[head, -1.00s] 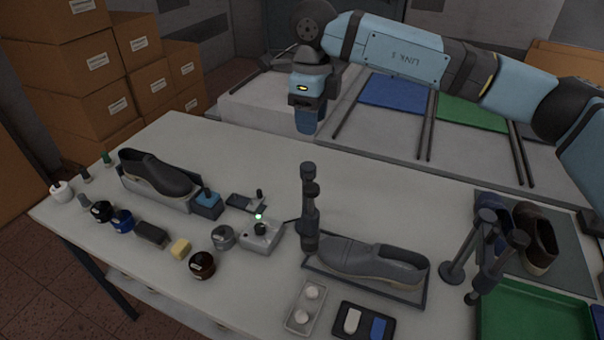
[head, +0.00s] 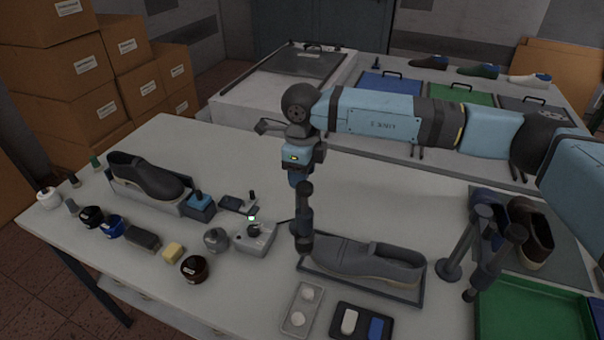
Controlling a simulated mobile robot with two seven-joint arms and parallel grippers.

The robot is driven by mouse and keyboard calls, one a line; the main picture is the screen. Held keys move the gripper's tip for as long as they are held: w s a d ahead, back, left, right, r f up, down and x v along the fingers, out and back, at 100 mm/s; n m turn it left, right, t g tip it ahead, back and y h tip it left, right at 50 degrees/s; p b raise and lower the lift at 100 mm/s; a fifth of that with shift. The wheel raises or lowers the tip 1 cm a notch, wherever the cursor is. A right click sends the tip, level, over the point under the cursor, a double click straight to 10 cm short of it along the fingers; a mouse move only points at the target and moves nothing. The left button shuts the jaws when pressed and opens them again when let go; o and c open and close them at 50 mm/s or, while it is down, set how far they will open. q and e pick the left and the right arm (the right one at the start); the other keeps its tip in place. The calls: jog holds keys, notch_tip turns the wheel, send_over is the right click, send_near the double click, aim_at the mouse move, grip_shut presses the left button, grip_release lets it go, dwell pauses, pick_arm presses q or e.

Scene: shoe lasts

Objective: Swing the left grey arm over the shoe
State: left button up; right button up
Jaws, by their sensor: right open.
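The grey shoe (head: 365,260) lies in a dark shallow frame on the table, toe to the right. The left grey arm (head: 304,222) is a dark upright post with a knobbed top, standing at the shoe's left end. A second grey arm (head: 490,262) stands right of the shoe. My right gripper (head: 298,178) hangs pointing down at the top of the left grey arm. It is open, and its fingertips lie partly behind the post's top; I cannot tell whether they touch it. My left gripper is not in view.
A white tray with round pieces (head: 303,306) and a dark tray (head: 362,322) lie in front of the shoe. A control box with a green light (head: 254,238) is left of the post. A dark shoe (head: 150,177) and several jars stand further left. A green tray (head: 530,312) is at right.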

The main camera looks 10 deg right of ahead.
jog(key=shift+f, duration=0.7)
pick_arm(q)
jog(key=shift+r, duration=0.15)
pick_arm(e)
grip_shut()
